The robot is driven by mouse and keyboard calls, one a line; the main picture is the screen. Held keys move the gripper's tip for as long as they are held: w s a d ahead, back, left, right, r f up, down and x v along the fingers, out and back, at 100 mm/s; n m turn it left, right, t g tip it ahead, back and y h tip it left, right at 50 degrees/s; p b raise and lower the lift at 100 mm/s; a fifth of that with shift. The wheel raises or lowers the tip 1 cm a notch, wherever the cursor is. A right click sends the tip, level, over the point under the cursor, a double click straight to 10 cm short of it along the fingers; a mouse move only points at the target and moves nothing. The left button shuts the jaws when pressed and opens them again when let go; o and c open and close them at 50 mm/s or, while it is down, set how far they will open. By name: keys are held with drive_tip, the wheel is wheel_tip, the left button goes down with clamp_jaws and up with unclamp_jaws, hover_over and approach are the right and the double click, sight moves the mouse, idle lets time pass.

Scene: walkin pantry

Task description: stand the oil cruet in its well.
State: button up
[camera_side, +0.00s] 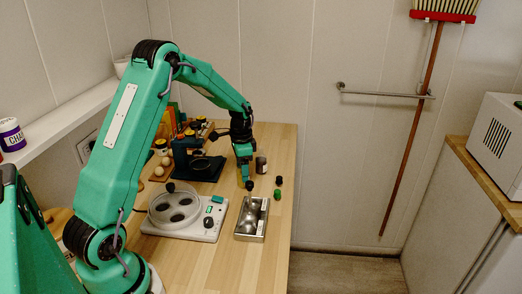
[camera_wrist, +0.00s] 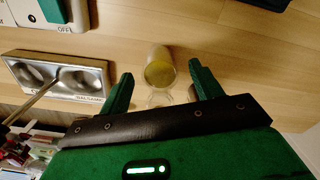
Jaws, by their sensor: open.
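The oil cruet (camera_wrist: 160,69), a small clear vessel with yellowish contents, shows in the wrist view above the wooden counter. My gripper (camera_wrist: 160,74) is open, with one green finger on each side of the cruet and visible gaps between. In the side view my gripper (camera_side: 248,184) points down near the far end of the steel tray; I cannot clearly make out the cruet there. The steel tray (camera_wrist: 62,58) has two round, empty-looking wells and lettering on its front. It also shows in the side view (camera_side: 240,237).
A white hotplate (camera_side: 205,232) with a round pan stands left of the tray. A green, dark-capped bottle (camera_side: 278,192) stands to its right, and a dark jar (camera_side: 261,165) behind. The front counter is clear.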

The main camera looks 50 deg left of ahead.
drive_tip(key=shift+c, duration=0.5)
drive_tip(key=c, duration=1.1)
drive_tip(key=shift+r, duration=0.15)
drive_tip(key=shift+r, duration=0.45)
wheel_tip(320, 180, up, 3)
drive_tip(key=shift+r, duration=0.15)
drive_tip(key=d+r, duration=0.2)
drive_tip(key=d, duration=0.2)
drive_tip(key=s+d+r, duration=0.1)
drive_tip(key=d+r, duration=0.1)
drive_tip(key=d, duration=0.1)
drive_tip(key=d+r, duration=0.2)
drive_tip(key=d, duration=0.2)
drive_tip(key=shift+s+d+r, duration=0.25)
drive_tip(key=shift+d+r, duration=0.05)
